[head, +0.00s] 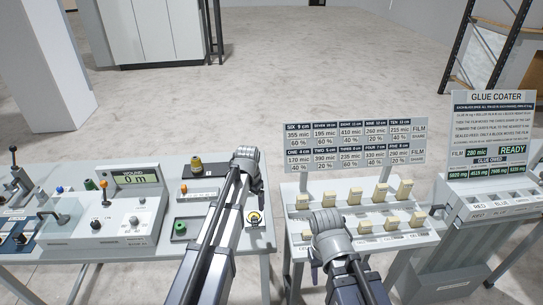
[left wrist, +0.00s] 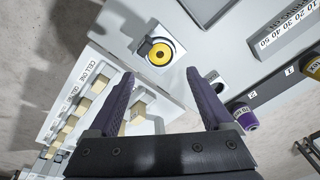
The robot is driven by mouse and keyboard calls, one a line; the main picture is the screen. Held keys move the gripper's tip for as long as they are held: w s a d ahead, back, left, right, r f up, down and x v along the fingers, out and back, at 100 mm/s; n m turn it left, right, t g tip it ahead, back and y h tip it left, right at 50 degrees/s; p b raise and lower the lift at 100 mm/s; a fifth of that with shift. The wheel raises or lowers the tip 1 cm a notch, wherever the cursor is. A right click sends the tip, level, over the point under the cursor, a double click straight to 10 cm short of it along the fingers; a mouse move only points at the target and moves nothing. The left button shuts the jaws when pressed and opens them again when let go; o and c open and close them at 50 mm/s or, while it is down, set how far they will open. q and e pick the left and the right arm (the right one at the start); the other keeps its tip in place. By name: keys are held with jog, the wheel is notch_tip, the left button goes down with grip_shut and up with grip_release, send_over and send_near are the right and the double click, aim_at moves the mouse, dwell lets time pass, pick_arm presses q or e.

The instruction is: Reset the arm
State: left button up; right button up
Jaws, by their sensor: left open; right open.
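My left gripper (left wrist: 165,84) shows two purple fingers spread apart with nothing between them in the left wrist view. A round yellow-ringed knob (left wrist: 162,53) on a white mount lies beyond the fingertips; it shows at the right edge of the left table in the head view (head: 254,217). In the head view the left arm reaches over that table, its wrist end near the back edge. My right gripper (head: 325,222) is over the front of the white slotted rack; its fingers are mostly hidden, and I see nothing held.
The white rack (head: 310,235) carries several cream blocks under a FILM SHARE sign (head: 355,146). A glue coater panel (head: 495,135) stands right. A WOUND console (head: 135,180), a dark and yellow spool (head: 196,166) and a green ring (head: 180,228) are left.

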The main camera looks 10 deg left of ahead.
pick_arm(q)
jog(key=s+d, duration=0.4)
jog(key=s, duration=0.4)
jog(key=s+d+f+g+b, duration=0.1)
jog(key=s+d, duration=0.4)
jog(key=s, duration=0.3)
jog(key=s+d+f+n+g+y+b, duration=0.1)
jog(key=s+d, duration=0.3)
jog(key=s, duration=0.4)
jog(key=shift+d+f, duration=0.15)
jog(key=shift+d, duration=0.25)
jog(key=shift+c, duration=0.2)
